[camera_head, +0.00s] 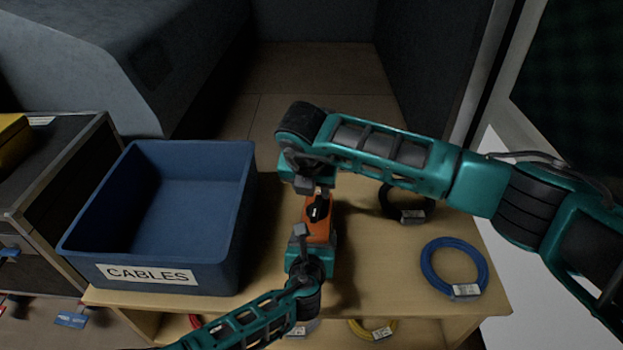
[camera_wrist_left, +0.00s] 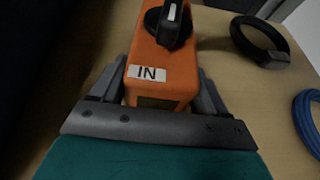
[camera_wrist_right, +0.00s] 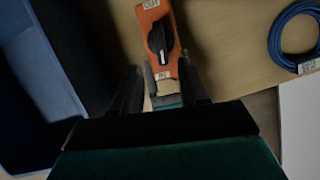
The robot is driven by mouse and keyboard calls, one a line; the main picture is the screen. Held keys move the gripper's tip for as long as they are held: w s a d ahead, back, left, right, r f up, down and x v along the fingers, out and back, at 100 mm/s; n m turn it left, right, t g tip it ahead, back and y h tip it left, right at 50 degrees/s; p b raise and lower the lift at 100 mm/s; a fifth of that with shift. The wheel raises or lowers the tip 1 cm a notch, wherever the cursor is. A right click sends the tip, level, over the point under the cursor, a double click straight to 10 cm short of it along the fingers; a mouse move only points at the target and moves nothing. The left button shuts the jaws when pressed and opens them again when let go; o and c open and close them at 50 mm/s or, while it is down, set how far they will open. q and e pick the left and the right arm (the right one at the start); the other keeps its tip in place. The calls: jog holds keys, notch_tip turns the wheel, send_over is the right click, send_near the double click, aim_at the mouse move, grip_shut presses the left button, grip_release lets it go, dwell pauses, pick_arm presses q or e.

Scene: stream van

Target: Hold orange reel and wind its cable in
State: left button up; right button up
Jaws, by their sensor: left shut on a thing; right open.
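The orange reel (camera_head: 318,224) stands on the wooden table top, partly hidden under my arms. A black knob (camera_wrist_left: 168,24) with a pale stripe sits on top of it, and a white label reads IN. My left gripper (camera_head: 299,238) is shut on the reel's near end, one finger on each side in the left wrist view (camera_wrist_left: 160,92). My right gripper (camera_head: 318,188) is open above the reel. In the right wrist view (camera_wrist_right: 160,85) its fingers are apart, with the knob (camera_wrist_right: 161,38) lying beyond them. I cannot make out the reel's cable.
A blue bin (camera_head: 222,275) labelled CABLES stands left of the reel, empty as far as I see. A blue cable coil (camera_head: 486,270) and a black coil (camera_head: 384,202) lie to the right. A yellow coil (camera_head: 357,329) is below the table top. Table room is free at right.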

jog(key=shift+v, duration=1.35)
pick_arm(q)
jog(key=o, duration=1.2)
jog(key=shift+c, duration=0.2)
